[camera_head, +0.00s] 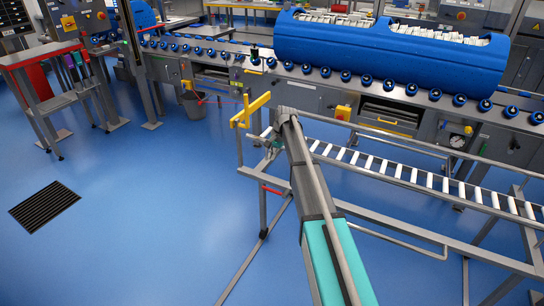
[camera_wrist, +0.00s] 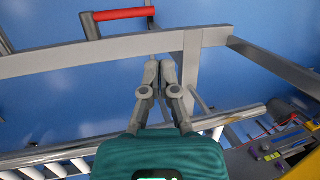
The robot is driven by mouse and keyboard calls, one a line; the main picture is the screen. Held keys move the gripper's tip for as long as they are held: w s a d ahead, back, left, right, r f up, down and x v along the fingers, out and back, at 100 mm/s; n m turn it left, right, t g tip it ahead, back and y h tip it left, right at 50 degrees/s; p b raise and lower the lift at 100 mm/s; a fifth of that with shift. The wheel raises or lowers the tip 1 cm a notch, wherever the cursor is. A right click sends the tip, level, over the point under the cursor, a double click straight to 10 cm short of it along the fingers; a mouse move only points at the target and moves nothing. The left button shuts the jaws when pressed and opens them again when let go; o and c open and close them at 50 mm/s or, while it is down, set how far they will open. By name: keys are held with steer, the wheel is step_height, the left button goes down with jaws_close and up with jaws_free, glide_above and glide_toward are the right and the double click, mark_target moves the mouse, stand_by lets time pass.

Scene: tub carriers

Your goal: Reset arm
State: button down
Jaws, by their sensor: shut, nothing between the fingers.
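My arm reaches forward from the bottom middle of the head view, over the near frame of a roller track. My gripper is at its far end, small and partly hidden by the arm there. In the wrist view my gripper (camera_wrist: 158,62) shows its two grey fingers close together, with nothing between them. The fingertips are in front of a grey frame bar (camera_wrist: 60,62); I cannot tell whether they touch it.
A lower track with white rollers (camera_head: 398,172) runs to the right. Behind it a blue tub carrier (camera_head: 375,58) sits on the upper conveyor. A yellow bracket (camera_head: 250,110) and a red-handled lever (camera_wrist: 120,14) are close by. Blue floor (camera_head: 150,200) on the left is open.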

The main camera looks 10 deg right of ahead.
steer(key=s+a+n+h, duration=0.2)
steer(key=s+n, duration=0.2)
steer(key=s, duration=1.5)
steer(key=s+a+n+h, duration=0.15)
steer(key=s+n, duration=0.25)
steer(key=s, duration=1.4)
step_height(320, 180, up, 18)
steer(key=p, duration=1.9)
steer(key=shift+w+r, duration=0.2)
steer(key=shift+w, duration=0.1)
